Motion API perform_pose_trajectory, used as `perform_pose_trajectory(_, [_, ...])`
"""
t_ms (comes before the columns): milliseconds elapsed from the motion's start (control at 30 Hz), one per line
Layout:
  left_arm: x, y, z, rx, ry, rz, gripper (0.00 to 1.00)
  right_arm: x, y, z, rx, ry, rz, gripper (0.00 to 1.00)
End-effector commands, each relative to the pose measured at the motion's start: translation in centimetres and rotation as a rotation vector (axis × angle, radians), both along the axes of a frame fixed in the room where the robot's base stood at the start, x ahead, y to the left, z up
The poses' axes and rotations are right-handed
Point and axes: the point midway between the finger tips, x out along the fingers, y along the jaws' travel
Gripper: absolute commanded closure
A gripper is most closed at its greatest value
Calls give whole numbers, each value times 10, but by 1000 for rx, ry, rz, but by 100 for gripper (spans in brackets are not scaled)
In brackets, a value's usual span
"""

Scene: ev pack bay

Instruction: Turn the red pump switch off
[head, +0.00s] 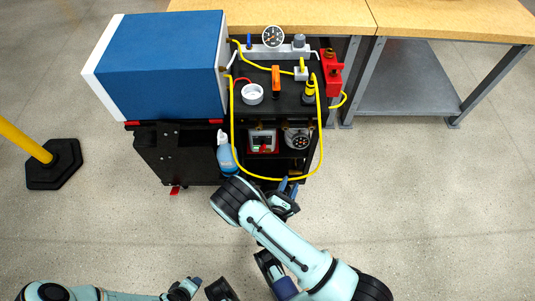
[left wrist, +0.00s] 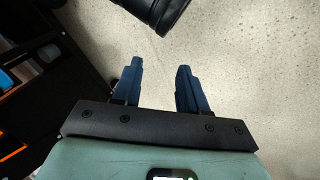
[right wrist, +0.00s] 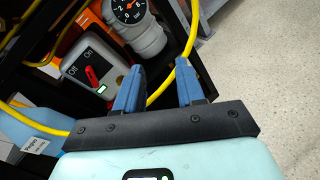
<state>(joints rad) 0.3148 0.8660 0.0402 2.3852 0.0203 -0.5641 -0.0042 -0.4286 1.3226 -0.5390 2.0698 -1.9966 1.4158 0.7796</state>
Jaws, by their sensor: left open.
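The red pump switch (head: 264,149) is a red lever on a grey-white box on the cart's front shelf. In the right wrist view the lever (right wrist: 92,76) shows below the printed words "Off" and "On", with a small green light beside it. I cannot tell for sure which word it points to. My right gripper (head: 289,187) is open and empty in front of the shelf, apart from the switch; its fingers also show in the right wrist view (right wrist: 161,68). My left gripper (left wrist: 160,66) is open and empty above the floor.
A yellow hose (head: 321,140) loops across the shelf front, close to my right fingers. A round gauge (right wrist: 129,9) stands beside the switch box. A blue-and-white bottle (head: 226,155) is left of it. A black cart (head: 180,150) carries a blue box (head: 165,65). Floor in front is clear.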

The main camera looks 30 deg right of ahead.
Motion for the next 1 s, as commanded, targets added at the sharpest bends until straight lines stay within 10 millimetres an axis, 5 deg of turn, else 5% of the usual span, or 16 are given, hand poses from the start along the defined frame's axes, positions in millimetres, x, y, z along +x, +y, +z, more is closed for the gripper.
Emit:
perform_pose_trajectory(100, [7,8,-18,17,-18,14,57,46,42,0,-31,-121,245,62])
perform_pose_trajectory(300, [13,12,-23,28,-33,23,57,71,67,8,-37,-199,386,62])
perform_pose_trajectory(500, [20,17,-29,39,-53,32,57,94,51,9,-37,-201,384,62])
perform_pose_trajectory(1000, [-27,24,-74,34,108,37,57,172,3,8,-37,-197,382,62])
